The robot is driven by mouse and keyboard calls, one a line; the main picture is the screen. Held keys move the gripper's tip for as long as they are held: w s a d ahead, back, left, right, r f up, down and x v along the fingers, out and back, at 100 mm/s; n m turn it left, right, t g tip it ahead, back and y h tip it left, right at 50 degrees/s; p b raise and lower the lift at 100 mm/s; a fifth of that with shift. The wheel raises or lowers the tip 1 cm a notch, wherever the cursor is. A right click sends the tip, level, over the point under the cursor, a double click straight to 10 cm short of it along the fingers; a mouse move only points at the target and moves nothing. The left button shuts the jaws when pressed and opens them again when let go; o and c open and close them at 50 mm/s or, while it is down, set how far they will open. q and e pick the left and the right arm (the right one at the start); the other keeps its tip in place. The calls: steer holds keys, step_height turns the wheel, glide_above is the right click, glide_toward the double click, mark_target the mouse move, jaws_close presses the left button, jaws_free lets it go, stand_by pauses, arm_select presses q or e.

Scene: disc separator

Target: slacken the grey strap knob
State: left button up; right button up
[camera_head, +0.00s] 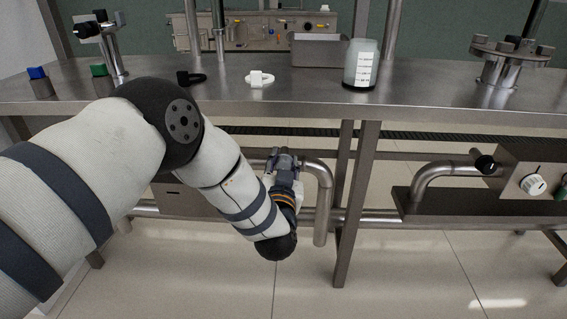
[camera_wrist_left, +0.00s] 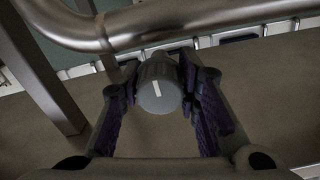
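In the left wrist view a grey round knob (camera_wrist_left: 158,92) with a white mark line on its face sits on or just below a thick steel pipe. My left gripper (camera_wrist_left: 160,82) has one finger on each side of it. The fingers stand apart with narrow gaps beside the knob, and I see no clear contact. In the head view my left gripper (camera_head: 284,158) is below the bench top, at the bent pipe (camera_head: 318,178). The grey knob cannot be made out there behind the gripper. My right gripper is out of view.
The steel bench top (camera_head: 430,100) is above the gripper and carries a bottle (camera_head: 361,64), a white clamp (camera_head: 260,79) and a black clamp (camera_head: 190,77). A table leg (camera_head: 356,200) stands right of the pipe. A white dial (camera_head: 533,184) is further right.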

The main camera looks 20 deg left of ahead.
arm_select(q)
steer(key=shift+c, duration=1)
